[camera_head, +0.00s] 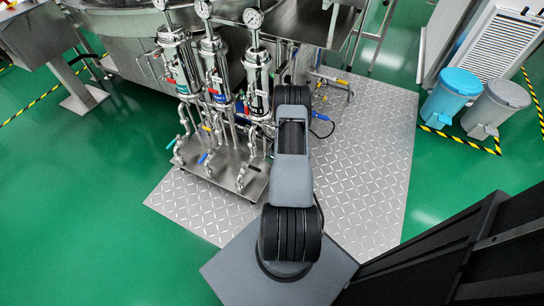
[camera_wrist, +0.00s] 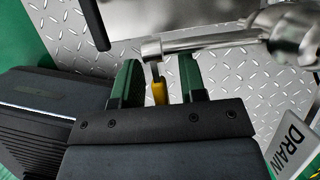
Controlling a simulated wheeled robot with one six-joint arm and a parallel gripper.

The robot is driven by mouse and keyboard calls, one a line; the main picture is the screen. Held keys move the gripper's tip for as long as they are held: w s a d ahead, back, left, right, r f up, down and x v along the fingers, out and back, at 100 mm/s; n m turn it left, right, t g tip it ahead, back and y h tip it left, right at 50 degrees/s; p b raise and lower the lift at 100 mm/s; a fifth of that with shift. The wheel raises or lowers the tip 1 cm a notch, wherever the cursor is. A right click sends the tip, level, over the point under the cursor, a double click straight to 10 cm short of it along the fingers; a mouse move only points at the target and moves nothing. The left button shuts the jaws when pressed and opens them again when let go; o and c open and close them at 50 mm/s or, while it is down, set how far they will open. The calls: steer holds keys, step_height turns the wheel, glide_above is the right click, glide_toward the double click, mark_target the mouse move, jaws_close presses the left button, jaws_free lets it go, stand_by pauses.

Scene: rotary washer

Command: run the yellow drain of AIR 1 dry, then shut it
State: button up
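In the wrist view my gripper (camera_wrist: 157,78) has its two dark green fingers apart. A yellow lever (camera_wrist: 159,92) stands between them, with a gap on each side. The lever hangs from a steel valve and pipe (camera_wrist: 205,40) that runs across the picture just past the fingertips. It points across the pipe, toward my gripper. A white tag reading DRAIN (camera_wrist: 290,145) shows at the lower right. No flow is visible at the pipe end. In the head view my arm hides my gripper, and I cannot tell which yellow part there is this lever.
Several steel filter housings with gauges (camera_head: 212,60) stand on a skid (camera_head: 225,172) left of my arm. A yellow-handled pipe (camera_head: 342,83) is to its right. Blue (camera_head: 451,97) and grey (camera_head: 497,108) bins stand at the far right.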

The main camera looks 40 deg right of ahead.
steer(key=p+v, duration=0.4)
steer(key=v, duration=0.9)
steer(key=shift+r, duration=0.4)
steer(key=shift+s, duration=0.1)
